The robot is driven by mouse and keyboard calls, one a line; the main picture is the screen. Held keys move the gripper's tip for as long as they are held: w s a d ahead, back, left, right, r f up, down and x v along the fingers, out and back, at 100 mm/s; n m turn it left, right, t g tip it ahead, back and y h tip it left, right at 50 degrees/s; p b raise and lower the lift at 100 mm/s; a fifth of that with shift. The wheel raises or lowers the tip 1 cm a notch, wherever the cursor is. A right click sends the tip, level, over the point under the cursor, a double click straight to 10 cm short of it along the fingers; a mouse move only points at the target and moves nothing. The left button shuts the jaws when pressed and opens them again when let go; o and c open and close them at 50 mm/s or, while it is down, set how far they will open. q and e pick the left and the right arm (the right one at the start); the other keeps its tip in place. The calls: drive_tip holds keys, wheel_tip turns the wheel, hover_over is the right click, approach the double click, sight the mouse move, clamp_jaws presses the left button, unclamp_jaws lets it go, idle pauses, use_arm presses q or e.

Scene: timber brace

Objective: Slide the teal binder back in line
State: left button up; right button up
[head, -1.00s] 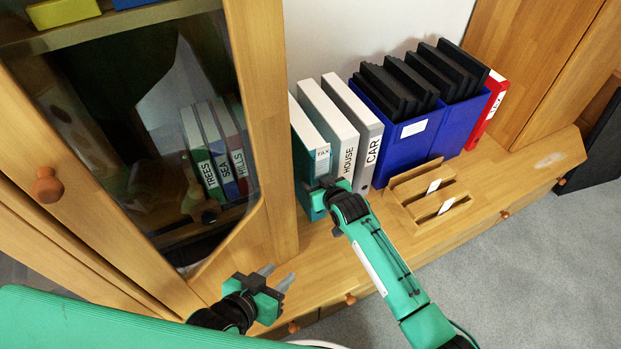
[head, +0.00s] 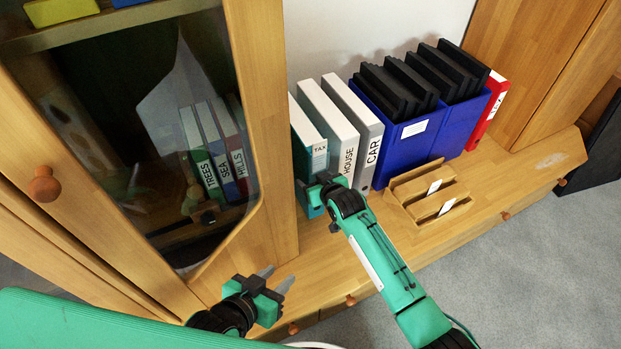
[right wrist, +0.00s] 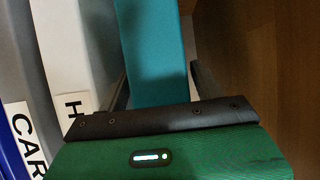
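The teal binder (head: 307,159), with a TAX label, stands upright at the left end of the row, beside the white HOUSE binder (head: 348,156). Its lower front is partly hidden by my right gripper (head: 318,190). In the right wrist view the teal binder (right wrist: 156,50) runs between the two dark fingers of my right gripper (right wrist: 160,82), one close along each side. The fingers look closed against it. How its spine lines up with the HOUSE spine is hard to judge. My left gripper (head: 277,278) is open and empty, low over the cabinet's front.
The grey CAR binder (head: 373,150), blue file boxes (head: 408,146) and a red binder (head: 487,112) continue the row to the right. A small wooden rack (head: 428,195) stands in front. A glass-doored cabinet (head: 256,130) rises close on the left of the teal binder.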

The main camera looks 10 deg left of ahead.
drive_tip(key=shift+r, duration=0.1)
drive_tip(key=p+v, duration=0.8)
drive_tip(key=p, duration=0.1)
idle(0.4)
drive_tip(key=shift+s, duration=0.1)
idle(0.4)
